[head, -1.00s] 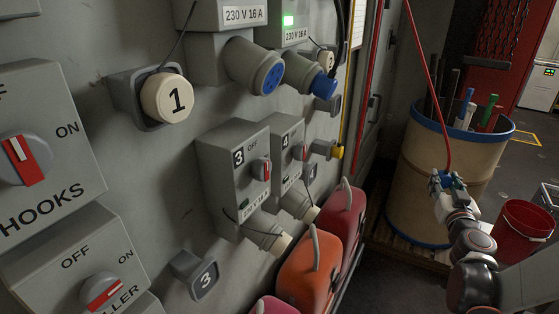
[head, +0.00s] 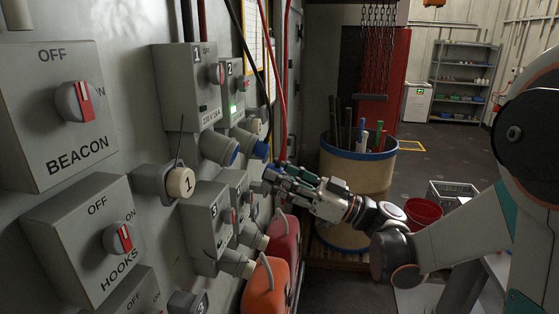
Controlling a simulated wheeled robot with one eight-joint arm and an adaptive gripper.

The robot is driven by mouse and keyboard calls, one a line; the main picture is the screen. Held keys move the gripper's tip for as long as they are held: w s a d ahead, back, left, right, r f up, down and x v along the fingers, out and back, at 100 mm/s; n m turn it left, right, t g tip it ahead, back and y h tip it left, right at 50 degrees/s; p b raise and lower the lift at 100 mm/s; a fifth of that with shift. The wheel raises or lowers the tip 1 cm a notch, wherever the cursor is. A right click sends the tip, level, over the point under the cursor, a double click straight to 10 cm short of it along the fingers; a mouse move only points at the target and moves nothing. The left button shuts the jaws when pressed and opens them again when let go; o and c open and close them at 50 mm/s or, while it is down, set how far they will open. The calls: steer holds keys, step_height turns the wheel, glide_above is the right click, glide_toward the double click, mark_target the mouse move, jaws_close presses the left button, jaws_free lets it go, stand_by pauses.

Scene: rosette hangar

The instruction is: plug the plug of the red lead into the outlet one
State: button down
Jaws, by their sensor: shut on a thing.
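Outlet one (head: 184,85) is a grey wall box marked 1. Its blue-faced socket (head: 220,148) is uncovered and angles down to the right. The pale cap marked 1 (head: 180,183) sits on a holder left of the socket. The red lead (head: 283,90) hangs from above down to my gripper (head: 279,176). My gripper is shut on the red lead's plug, whose bluish end (head: 268,174) shows at the fingertips. The gripper is right of and slightly below the socket, apart from it in the picture. The fingers hide most of the plug.
Outlet two (head: 232,85), with a green light, has a blue plug (head: 258,149) at its socket. Outlet three (head: 204,220) is below. Orange (head: 265,290) and red (head: 286,238) cans stand low by the wall. A barrel (head: 357,185) stands behind my arm.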

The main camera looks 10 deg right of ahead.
mark_target(234, 155)
steer(key=shift+s+a+r+n+g+y, duration=0.15)
steer(key=shift+s+r+n+g+y, duration=0.15)
steer(key=shift+s+r+g, duration=0.35)
steer(key=shift+s+a+r, duration=0.1)
steer(key=shift+a+r, duration=0.05)
steer(key=shift+r, duration=0.05)
steer(key=shift+p+x, duration=1.1)
steer(key=shift+x, duration=1.55)
steer(key=shift+b, duration=0.4)
steer(key=shift+w+a+r, duration=0.2)
steer(key=shift+w+a, duration=0.05)
steer(key=shift+a, duration=0.15)
steer(key=c, duration=1)
jaws_free()
